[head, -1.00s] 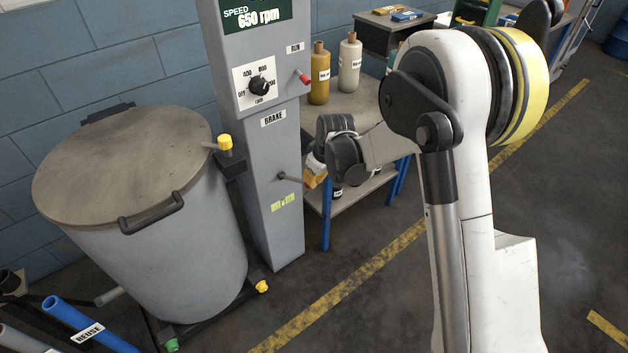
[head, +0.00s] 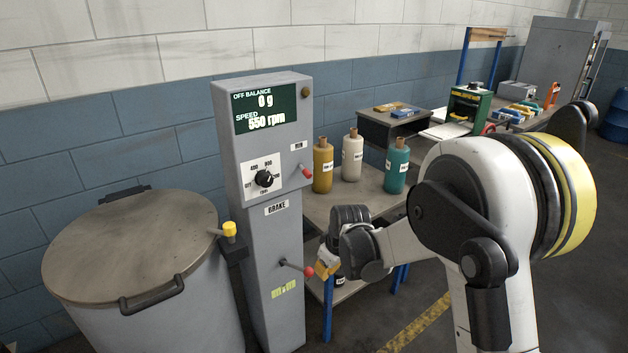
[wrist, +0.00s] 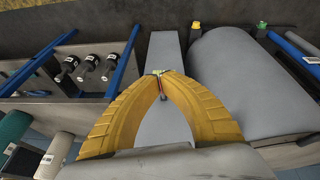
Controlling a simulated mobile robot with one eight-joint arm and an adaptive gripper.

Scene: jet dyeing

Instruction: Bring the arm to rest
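My gripper (head: 325,270) hangs in front of the table, right of the grey control column (head: 268,240) and near its red-knobbed brake lever (head: 296,267). In the wrist view its two yellow fingers (wrist: 160,75) arch together and their tips meet. Nothing shows held between them. The lever (wrist: 162,92) appears in the gap behind the fingers; no contact is visible. My white arm reaches in from the right with its elbow bent. The column's display (head: 265,108) reads OFF BALANCE 0 g and SPEED 550 rpm. Its rotary dial (head: 264,179) sits below.
A lidded grey drum (head: 135,245) stands left of the column. A further bench carries a green box (head: 468,105). Open floor lies at right.

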